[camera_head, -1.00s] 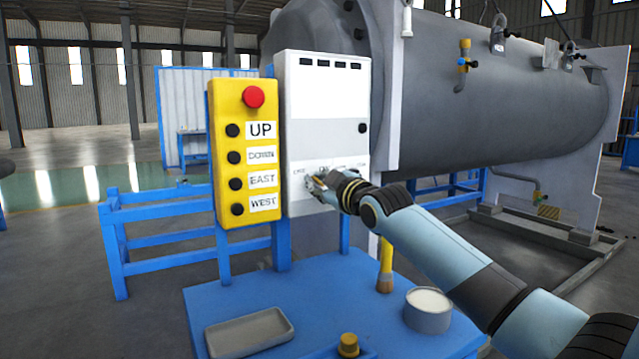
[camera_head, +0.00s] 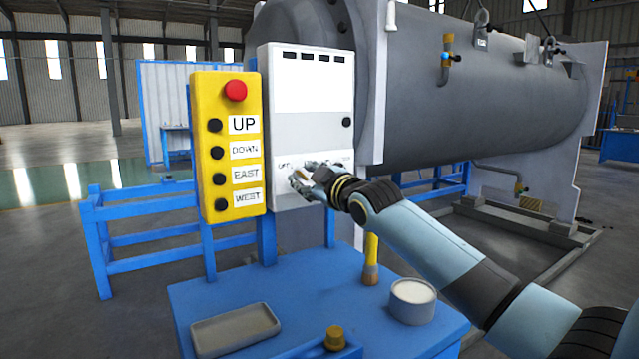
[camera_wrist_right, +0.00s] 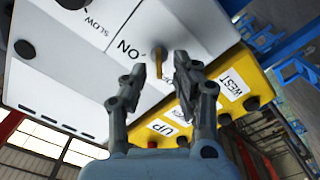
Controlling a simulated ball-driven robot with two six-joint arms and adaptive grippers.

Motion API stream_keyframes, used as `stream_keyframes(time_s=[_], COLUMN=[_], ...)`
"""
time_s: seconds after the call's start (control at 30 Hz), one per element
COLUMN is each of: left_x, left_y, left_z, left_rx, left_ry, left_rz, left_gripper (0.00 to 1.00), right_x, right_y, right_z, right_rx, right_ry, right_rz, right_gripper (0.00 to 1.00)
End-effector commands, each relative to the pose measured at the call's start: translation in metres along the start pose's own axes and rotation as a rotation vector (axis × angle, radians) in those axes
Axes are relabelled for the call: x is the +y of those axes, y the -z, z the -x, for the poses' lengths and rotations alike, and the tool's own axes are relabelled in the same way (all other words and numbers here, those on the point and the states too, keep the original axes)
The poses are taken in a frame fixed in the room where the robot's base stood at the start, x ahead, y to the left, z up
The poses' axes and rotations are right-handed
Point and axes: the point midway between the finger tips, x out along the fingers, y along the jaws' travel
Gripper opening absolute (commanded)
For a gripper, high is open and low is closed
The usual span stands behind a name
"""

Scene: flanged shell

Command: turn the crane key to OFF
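The white control box (camera_head: 308,100) stands upright behind the blue table. The brass crane key (camera_wrist_right: 157,56) sticks out of its lower panel, beside the printed ON label (camera_wrist_right: 128,48) in the right wrist view. My right gripper (camera_wrist_right: 168,68) is at the box with its fingers apart. In the head view the right gripper (camera_head: 302,180) covers much of the switch area, and the labels there are small and partly hidden. My left gripper is not in view.
A yellow pendant (camera_head: 228,145) with a red button and UP, DOWN, EAST, WEST labels stands just left of the box. The blue table (camera_head: 290,300) carries a grey tray (camera_head: 235,331), a round tin (camera_head: 412,302) and a brush (camera_head: 371,265). A large grey tank (camera_head: 480,90) stands behind.

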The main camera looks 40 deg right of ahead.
Motion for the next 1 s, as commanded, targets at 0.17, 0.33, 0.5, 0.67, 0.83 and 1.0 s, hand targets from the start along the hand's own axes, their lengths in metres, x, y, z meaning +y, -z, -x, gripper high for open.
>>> stream_keyframes(time_s=[0.17, 0.33, 0.5, 0.67, 0.83, 1.0], left_x=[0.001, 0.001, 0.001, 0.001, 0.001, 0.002], left_y=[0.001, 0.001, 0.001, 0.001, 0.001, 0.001], left_z=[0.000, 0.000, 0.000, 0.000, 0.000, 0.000], left_rx=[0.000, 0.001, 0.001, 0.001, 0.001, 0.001], left_ry=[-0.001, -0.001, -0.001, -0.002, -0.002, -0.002], left_rz=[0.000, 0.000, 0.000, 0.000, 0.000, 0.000], left_gripper=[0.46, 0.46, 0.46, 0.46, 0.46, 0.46], right_x=[-0.002, -0.002, -0.001, -0.001, -0.001, -0.001], right_y=[-0.001, -0.001, -0.001, 0.000, 0.000, 0.000], right_z=[0.040, 0.076, 0.099, 0.106, 0.106, 0.106], right_rx=[-0.001, -0.001, -0.001, 0.000, 0.000, 0.000], right_ry=[0.004, 0.004, 0.002, 0.001, 0.001, 0.001], right_rz=[0.006, 0.006, 0.004, 0.000, 0.000, 0.000], right_gripper=[0.29, 0.29, 0.29, 0.29, 0.29, 0.29])
